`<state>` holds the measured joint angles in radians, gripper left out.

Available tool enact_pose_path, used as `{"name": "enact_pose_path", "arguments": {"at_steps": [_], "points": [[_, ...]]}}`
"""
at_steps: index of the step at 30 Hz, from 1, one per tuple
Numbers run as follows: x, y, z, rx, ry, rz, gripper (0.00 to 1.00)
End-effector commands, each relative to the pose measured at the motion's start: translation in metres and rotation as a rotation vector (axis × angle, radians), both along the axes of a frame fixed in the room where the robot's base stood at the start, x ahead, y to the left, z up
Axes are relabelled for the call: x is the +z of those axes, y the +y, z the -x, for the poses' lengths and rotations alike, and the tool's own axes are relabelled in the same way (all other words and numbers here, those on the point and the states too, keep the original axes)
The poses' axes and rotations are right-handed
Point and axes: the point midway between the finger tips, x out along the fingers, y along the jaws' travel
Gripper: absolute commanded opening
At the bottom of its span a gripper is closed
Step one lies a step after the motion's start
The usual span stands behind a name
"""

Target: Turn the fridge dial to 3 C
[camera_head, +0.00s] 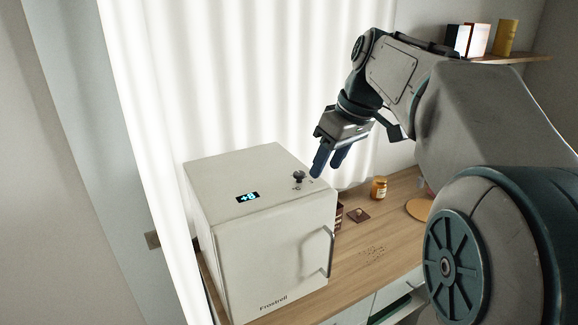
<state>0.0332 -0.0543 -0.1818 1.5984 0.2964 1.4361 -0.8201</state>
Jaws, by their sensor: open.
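A small white fridge (262,232) stands on a wooden counter at the centre-left. Its lit display (247,197) on the top reads +8. A small dark dial (299,176) sits on the top near the right edge, with faint marks beside it. My gripper (328,174) has blue fingers and is open, just to the right of the dial. It looks empty and apart from the dial; the exact gap is hard to judge from this angle.
The fridge door has a handle (329,250) at its right side. A jar (379,188) and a small dark square item (357,215) lie on the counter (372,252). A shelf (510,58) with several items is at the upper right. White curtains hang behind.

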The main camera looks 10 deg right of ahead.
Motion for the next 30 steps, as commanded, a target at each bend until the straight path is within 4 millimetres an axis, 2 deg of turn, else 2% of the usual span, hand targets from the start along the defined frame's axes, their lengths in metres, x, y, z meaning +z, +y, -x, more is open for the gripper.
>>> {"name": "enact_pose_path", "arguments": {"at_steps": [1, 3, 7, 12, 17, 23, 30], "points": [[0.007, -0.005, -0.016, 0.052, -0.010, -0.001, 0.46], [0.019, -0.010, -0.032, 0.138, -0.028, -0.003, 0.46], [0.036, -0.017, -0.057, 0.289, -0.064, 0.000, 0.46], [0.048, -0.020, -0.075, 0.432, -0.096, 0.010, 0.46], [0.050, -0.021, -0.080, 0.488, -0.109, 0.016, 0.46], [0.032, -0.014, -0.084, 0.495, -0.109, 0.014, 0.46], [-0.010, 0.003, -0.091, 0.495, -0.108, 0.015, 0.46]]}}
